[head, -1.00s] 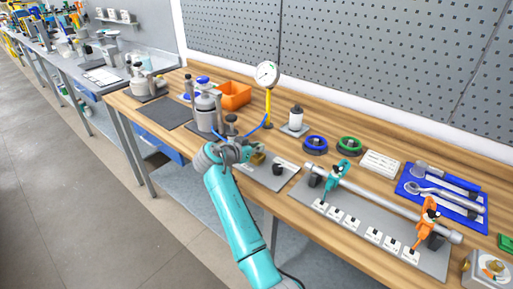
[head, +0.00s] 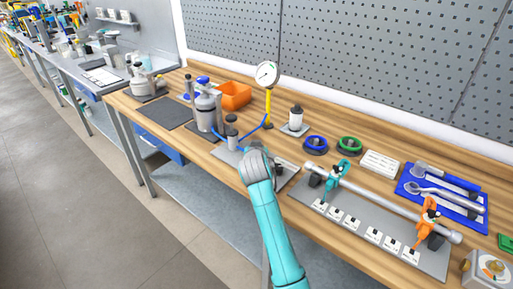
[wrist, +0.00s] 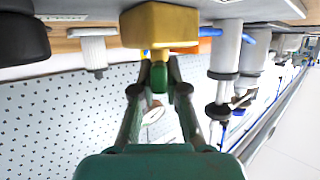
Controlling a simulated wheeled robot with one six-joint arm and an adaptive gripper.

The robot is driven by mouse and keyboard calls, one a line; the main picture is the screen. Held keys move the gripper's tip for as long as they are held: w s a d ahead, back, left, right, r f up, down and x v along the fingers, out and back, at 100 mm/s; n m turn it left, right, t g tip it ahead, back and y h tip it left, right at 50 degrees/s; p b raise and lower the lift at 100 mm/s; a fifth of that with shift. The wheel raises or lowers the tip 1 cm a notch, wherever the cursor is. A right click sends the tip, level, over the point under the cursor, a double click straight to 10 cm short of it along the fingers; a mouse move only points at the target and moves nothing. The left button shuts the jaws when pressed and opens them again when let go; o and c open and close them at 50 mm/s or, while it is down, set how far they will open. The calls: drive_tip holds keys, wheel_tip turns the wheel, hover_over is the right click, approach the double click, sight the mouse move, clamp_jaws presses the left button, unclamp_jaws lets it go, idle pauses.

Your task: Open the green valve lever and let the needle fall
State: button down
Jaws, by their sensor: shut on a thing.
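In the wrist view, a brass valve block (wrist: 160,25) fills the top middle, and the green valve lever (wrist: 158,84) sticks out from it. My gripper (wrist: 158,72) has its two fingers closed on either side of the lever. In the head view my wrist covers the block, the lever and the fingertips. The round white pressure gauge (head: 267,74) stands upright on a yellow stem behind my wrist. Its dark needle is too small to read. Part of the dial shows behind my fingers in the wrist view.
Grey pump cylinders (head: 207,110) stand just left of my wrist, joined by blue tubing. A long bar rig (head: 380,200) with teal and orange clamps lies to the right. An orange bin (head: 235,94) is behind.

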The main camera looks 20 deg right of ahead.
drive_tip(key=n+y, duration=0.5)
drive_tip(key=y, duration=0.1)
drive_tip(key=shift+d, duration=0.15)
drive_tip(key=shift+f+n+g+y, duration=0.1)
drive_tip(key=shift+n+g+y, duration=0.8)
drive_tip(key=shift+n+y, duration=1.55)
drive_tip(key=c, duration=1.2)
unclamp_jaws()
drive_tip(key=shift+s, duration=0.1)
drive_tip(key=shift+s+d+r+y, duration=0.1)
drive_tip(key=shift+s+r+y, duration=0.1)
drive_tip(key=shift+y, duration=0.05)
drive_tip(key=v, duration=1.1)
drive_tip(key=shift+s, duration=0.1)
